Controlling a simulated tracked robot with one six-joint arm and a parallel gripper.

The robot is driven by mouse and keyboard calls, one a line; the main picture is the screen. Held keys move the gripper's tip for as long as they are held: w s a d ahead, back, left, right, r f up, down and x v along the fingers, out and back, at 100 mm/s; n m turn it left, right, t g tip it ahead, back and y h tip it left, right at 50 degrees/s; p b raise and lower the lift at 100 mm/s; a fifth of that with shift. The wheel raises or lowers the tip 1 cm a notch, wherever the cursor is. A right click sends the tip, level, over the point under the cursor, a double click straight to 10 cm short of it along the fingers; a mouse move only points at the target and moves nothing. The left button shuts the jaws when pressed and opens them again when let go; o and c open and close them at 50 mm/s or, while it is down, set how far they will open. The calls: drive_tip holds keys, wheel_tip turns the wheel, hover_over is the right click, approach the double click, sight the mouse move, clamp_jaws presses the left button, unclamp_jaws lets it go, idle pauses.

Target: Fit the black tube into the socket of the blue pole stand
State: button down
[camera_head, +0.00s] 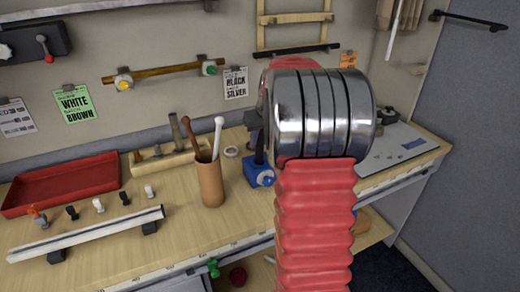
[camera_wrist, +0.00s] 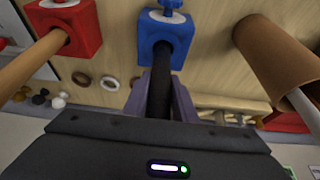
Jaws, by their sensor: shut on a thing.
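The blue pole stand (camera_head: 258,174) stands on the wooden table, right of the brown cup in the head view. In the wrist view the blue stand (camera_wrist: 168,32) is at the top middle, its socket facing my gripper. My gripper (camera_wrist: 165,98) is shut on the black tube (camera_wrist: 162,75), with a finger on either side. The tube's far end meets the socket opening of the blue stand. I cannot tell how deep it sits. In the head view the black tube (camera_head: 260,147) rises upright from the stand, and my arm hides most of the gripper.
A red stand (camera_wrist: 78,28) holding a wooden pole is left of the blue one in the wrist view. The brown cup (camera_head: 210,182) with sticks stands close by. A red tray (camera_head: 62,183) and a metal rail (camera_head: 88,233) lie further left.

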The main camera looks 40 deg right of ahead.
sight(259, 149)
drive_tip(key=shift+f, duration=1.85)
drive_tip(key=shift+s+f, duration=0.1)
drive_tip(key=c, duration=1.5)
unclamp_jaws()
drive_tip(key=shift+o, duration=0.2)
drive_tip(key=v, duration=1.2)
